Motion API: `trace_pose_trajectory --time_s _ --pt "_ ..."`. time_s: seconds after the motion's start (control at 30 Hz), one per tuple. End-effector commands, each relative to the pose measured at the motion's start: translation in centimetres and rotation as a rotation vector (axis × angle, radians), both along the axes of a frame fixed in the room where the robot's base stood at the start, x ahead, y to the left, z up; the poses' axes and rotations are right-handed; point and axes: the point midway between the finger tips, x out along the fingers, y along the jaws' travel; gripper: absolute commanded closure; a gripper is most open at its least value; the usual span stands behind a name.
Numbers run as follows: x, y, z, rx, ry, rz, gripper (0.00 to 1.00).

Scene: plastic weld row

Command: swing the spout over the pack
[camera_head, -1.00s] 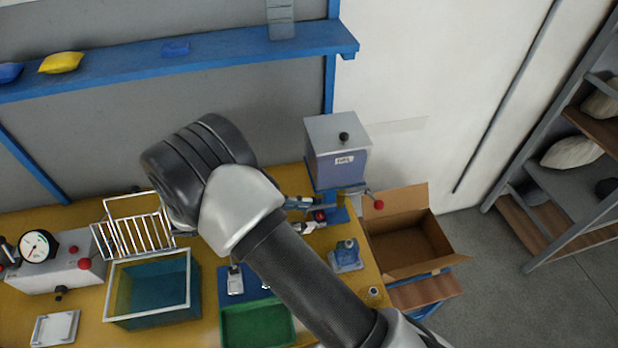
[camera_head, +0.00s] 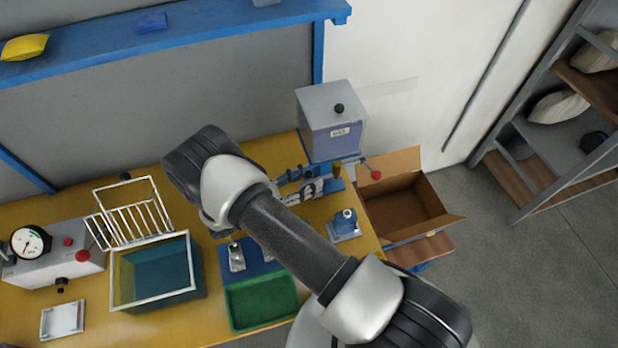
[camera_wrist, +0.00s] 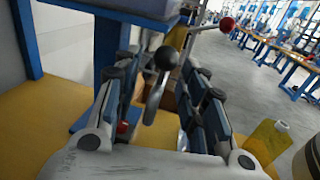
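The dispenser has a grey-blue hopper (camera_head: 331,122) on a blue stand, at the back right of the bench. A brass-coloured nozzle (camera_head: 337,171) hangs under it, with a red-ball lever beside it. My gripper (camera_head: 310,188) is just left of the nozzle, over the bench. In the wrist view, my gripper (camera_wrist: 165,85) has its fingers apart. A grey curved lever with a black ball (camera_wrist: 165,58) stands between them, with no clear contact. The red-ball lever (camera_wrist: 226,24) is beyond, up and right. I cannot tell which part is the spout, and I cannot identify the pack.
A blue block with a silver top (camera_head: 346,222) stands near the bench's right edge. A green tray (camera_head: 262,302), a glass tank (camera_head: 155,275) and a white wire rack (camera_head: 133,217) are to the left. An open cardboard box (camera_head: 405,203) is beyond the bench's right end.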

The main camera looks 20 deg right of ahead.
Motion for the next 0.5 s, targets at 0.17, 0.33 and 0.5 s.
trace_pose_trajectory --time_s 0.17,0.33,0.5 --pt "0.10 -0.61 0.00 0.000 0.000 0.001 0.61" --pt "0.10 -0.59 0.00 0.000 0.000 0.000 0.61" --pt "0.10 -0.58 0.00 0.000 0.000 0.000 0.72"
